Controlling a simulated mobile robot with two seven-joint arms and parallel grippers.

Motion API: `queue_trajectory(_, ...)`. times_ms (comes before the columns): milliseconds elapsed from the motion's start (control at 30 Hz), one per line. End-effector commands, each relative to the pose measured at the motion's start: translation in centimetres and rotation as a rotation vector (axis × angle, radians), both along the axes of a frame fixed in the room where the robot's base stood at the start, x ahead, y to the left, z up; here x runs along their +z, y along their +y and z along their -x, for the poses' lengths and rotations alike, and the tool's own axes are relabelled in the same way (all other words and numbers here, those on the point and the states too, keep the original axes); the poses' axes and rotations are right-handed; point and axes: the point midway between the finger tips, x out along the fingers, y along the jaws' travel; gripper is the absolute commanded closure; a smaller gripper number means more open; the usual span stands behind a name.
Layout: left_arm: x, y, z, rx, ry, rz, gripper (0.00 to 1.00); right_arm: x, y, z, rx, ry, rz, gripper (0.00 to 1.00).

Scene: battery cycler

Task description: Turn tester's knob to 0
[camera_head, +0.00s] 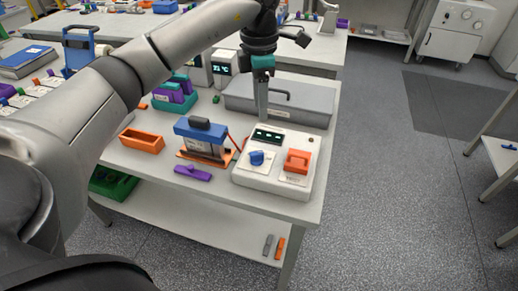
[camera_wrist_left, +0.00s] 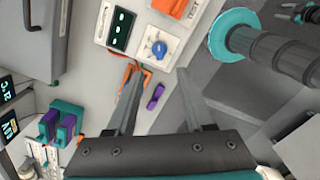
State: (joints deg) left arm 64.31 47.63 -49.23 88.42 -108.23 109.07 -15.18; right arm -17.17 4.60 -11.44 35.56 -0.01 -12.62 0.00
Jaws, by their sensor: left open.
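The tester is a white box (camera_head: 277,186) at the front right of the table, with a dark display, a blue knob (camera_head: 256,157) and an orange switch (camera_head: 297,161). In the left wrist view the knob (camera_wrist_left: 159,48) shows ahead of the fingers, turned at a slant; its exact setting is too small to read. My left gripper (camera_head: 262,116) points down over the tester's back edge, above and apart from the knob. In the left wrist view its two fingers (camera_wrist_left: 160,72) are spread with nothing between them.
Left of the tester stand a battery in an orange-based holder (camera_head: 204,140) and a purple piece (camera_head: 193,173). A grey case (camera_head: 290,102) lies behind it. An orange tray (camera_head: 141,140) is further left. Open floor lies to the right of the table.

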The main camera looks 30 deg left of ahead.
Motion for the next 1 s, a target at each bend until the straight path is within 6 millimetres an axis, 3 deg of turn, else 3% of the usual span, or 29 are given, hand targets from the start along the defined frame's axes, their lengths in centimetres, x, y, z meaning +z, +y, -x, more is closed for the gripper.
queue_trajectory(167, -1.2, 0.5, 0.2, 0.006, 0.010, -0.018, 0.47, -0.1, 0.0, 0.0, 0.000, 0.000, 0.001, 0.50)
queue_trajectory(700, -12.1, 0.3, 0.2, 0.004, 0.010, -0.013, 0.47, -0.3, 0.0, 0.0, 0.000, 0.000, 0.000, 0.50)
queue_trajectory(1000, -15.0, 0.3, 0.1, 0.003, 0.007, -0.012, 0.47, -0.4, 0.0, 0.0, 0.000, 0.000, 0.000, 0.50)
